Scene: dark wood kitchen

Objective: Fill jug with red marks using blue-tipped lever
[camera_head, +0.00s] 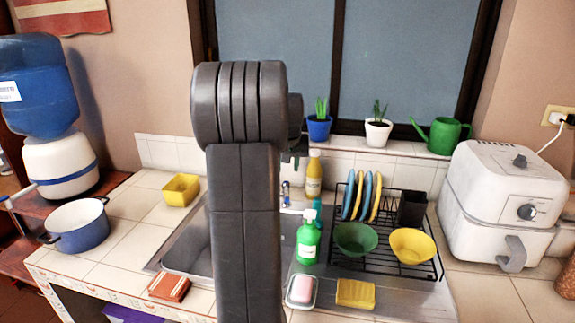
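No jug with red marks can be made out in the head view. A blue-bottled water dispenser (58,165) stands at the far left. Part of the sink tap (286,193), with a small blue spot, shows just right of my arm. My own grey arm stands upright in the middle and hides part of the sink. Dark parts at its right side may belong to my gripper (296,150), but its fingers cannot be made out.
A blue pot (78,225) stands near the dispenser. A yellow container (181,190) and a reddish-brown block (169,287) flank the sink (188,250). A green soap bottle (308,240), dish rack (432,262) and white air fryer (502,195) occupy the right. The left counter has some free tiles.

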